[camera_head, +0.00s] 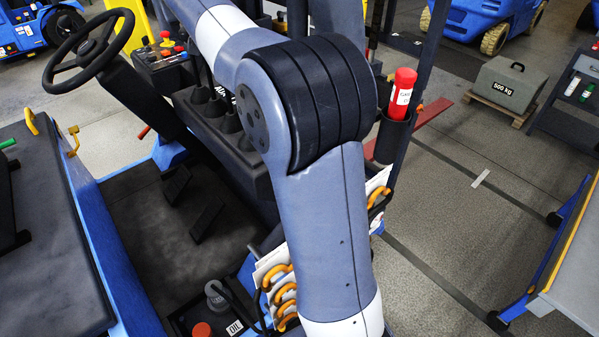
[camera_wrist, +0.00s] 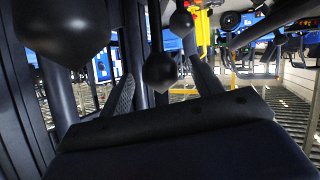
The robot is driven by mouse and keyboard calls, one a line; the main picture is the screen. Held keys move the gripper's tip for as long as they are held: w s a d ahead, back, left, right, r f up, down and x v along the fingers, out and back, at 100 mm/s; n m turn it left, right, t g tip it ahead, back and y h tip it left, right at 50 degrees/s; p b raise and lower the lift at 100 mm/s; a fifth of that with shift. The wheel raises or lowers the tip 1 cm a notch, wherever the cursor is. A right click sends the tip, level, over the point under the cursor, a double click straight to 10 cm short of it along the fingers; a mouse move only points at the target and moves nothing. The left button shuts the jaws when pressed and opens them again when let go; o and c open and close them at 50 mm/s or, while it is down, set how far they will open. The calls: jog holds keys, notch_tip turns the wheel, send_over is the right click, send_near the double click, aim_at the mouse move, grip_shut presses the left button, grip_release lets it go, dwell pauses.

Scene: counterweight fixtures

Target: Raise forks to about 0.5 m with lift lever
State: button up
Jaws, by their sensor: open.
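In the head view a row of black lever boots (camera_head: 215,107) stands on the dark console beside the seat area. My arm covers the upper parts of the levers and hides my gripper there. In the wrist view my gripper (camera_wrist: 162,78) is open, with one finger on each side of a round black lever knob (camera_wrist: 160,71). I cannot tell whether either finger touches it. A larger-looking knob (camera_wrist: 68,28) is at the upper left, and another knob (camera_wrist: 182,22) is behind. No label shows which is the lift lever. I cannot clearly identify the forks.
The steering wheel (camera_head: 88,52) and a small control box (camera_head: 163,58) are at the upper left. A red bottle (camera_head: 402,90) stands in a holder right of my arm. The floor at right is mostly clear.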

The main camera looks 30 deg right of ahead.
jog(key=b+v, duration=0.1)
jog(key=v, duration=0.8)
jog(key=shift+s+b, duration=0.25)
jog(key=shift+b, duration=0.15)
jog(key=shift+w+r, duration=0.1)
jog(key=p+x, duration=0.2)
jog(key=x, duration=0.7)
jog(key=shift+w, duration=0.2)
jog(key=shift+w+f, duration=0.25)
jog(key=shift+a+f, duration=0.1)
jog(key=shift+a, duration=0.3)
jog(key=shift+s+a, duration=0.2)
jog(key=shift+a, duration=0.05)
